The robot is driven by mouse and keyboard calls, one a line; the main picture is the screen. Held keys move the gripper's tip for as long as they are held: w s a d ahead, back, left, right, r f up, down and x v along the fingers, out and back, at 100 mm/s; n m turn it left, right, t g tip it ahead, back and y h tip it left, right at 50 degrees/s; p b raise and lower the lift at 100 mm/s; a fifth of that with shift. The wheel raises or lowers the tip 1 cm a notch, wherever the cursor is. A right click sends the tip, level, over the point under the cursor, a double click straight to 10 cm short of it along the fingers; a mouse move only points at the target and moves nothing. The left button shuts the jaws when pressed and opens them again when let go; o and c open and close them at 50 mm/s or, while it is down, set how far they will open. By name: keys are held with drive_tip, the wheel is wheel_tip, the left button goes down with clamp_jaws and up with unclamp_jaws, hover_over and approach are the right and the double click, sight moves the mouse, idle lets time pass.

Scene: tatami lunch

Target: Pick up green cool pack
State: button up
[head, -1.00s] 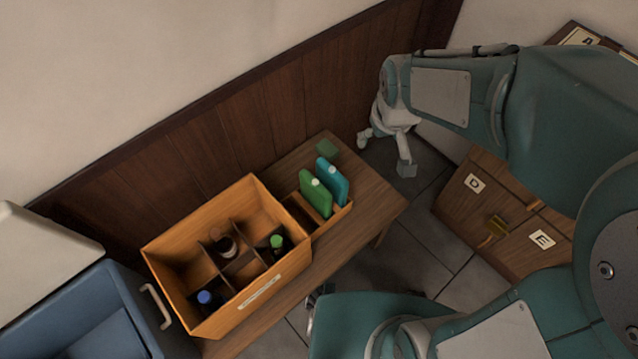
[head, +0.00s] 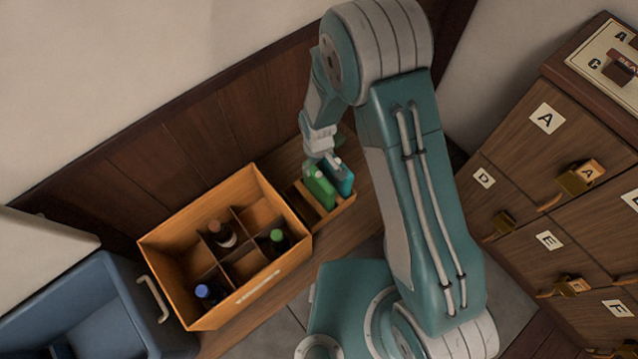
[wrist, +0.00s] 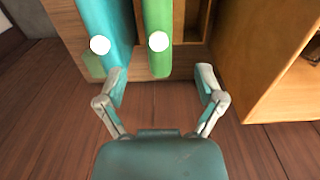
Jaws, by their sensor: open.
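The green cool pack (head: 320,186) stands upright in a small wooden holder (head: 329,215) on the bench, beside a blue cool pack (head: 342,177). My gripper (head: 325,158) is over the packs from above and behind in the head view. In the wrist view my gripper (wrist: 161,80) is open, with the green pack (wrist: 158,35) between its two fingers, nearer the left one. The left finger overlaps the lower edge of the blue pack (wrist: 103,30); whether they touch I cannot tell.
An orange wooden crate (head: 163,238) with dividers and several bottles stands left of the holder. A blue bin (head: 103,280) is at the lower left. Wooden drawers with letter labels (head: 546,119) stand at the right. A dark wood wall panel (head: 190,145) runs behind the bench.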

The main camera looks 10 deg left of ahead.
sight(319, 175)
drive_tip(key=f, duration=0.4)
drive_tip(key=shift+d+f, duration=0.2)
drive_tip(key=shift+f, duration=3.2)
clamp_jaws()
